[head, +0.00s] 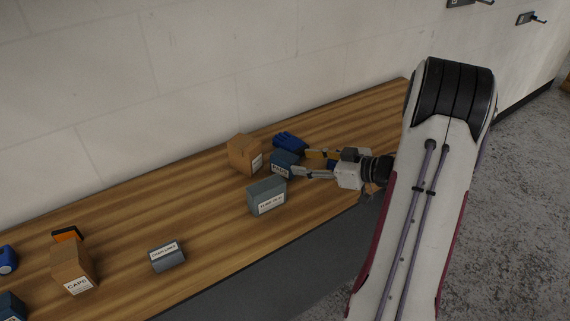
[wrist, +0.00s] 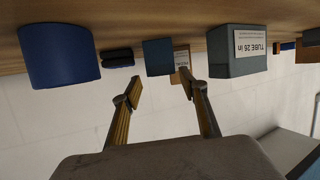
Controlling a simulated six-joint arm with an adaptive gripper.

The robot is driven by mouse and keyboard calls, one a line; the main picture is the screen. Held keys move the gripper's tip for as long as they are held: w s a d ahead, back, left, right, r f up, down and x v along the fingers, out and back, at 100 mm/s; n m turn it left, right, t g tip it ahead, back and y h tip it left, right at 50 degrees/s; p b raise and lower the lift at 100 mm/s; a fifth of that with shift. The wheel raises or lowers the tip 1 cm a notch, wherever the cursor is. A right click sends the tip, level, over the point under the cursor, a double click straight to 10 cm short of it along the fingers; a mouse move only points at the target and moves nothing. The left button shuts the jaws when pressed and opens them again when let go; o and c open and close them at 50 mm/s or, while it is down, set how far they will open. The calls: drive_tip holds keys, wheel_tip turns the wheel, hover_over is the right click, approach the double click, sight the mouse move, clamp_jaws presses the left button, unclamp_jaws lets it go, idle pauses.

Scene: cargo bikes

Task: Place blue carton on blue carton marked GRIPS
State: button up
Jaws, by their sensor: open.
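A small dark blue carton (head: 283,158) with a white label stands towards the right of the bench. It also shows in the wrist view (wrist: 158,57), upside down, beyond and between my fingertips. My gripper (head: 300,162) is open and empty, to its right, with the fingers pointing at it. In the wrist view the fingertips (wrist: 160,85) appear apart from the carton. Another dark blue carton (head: 11,304) is cut off at the lower left corner. I cannot read GRIPS on either label.
The grey-blue TUBE 26 in carton (head: 264,189) stands close in front, a brown carton (head: 243,153) behind left, and a blue object (head: 289,141) towards the wall. Further left are a small grey carton (head: 169,261) and the brown CAPS carton (head: 70,262). The wooden bench (head: 190,205) is clear mid-left.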

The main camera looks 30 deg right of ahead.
sight(285, 159)
drive_tip(key=shift+m, duration=0.4)
drive_tip(key=shift+x, duration=1.3)
drive_tip(key=shift+w+a, duration=0.1)
drive_tip(key=shift+w, duration=0.05)
drive_tip(key=shift+x, duration=2.45)
drive_tip(key=c, duration=1)
drive_tip(key=shift+c, duration=0.2)
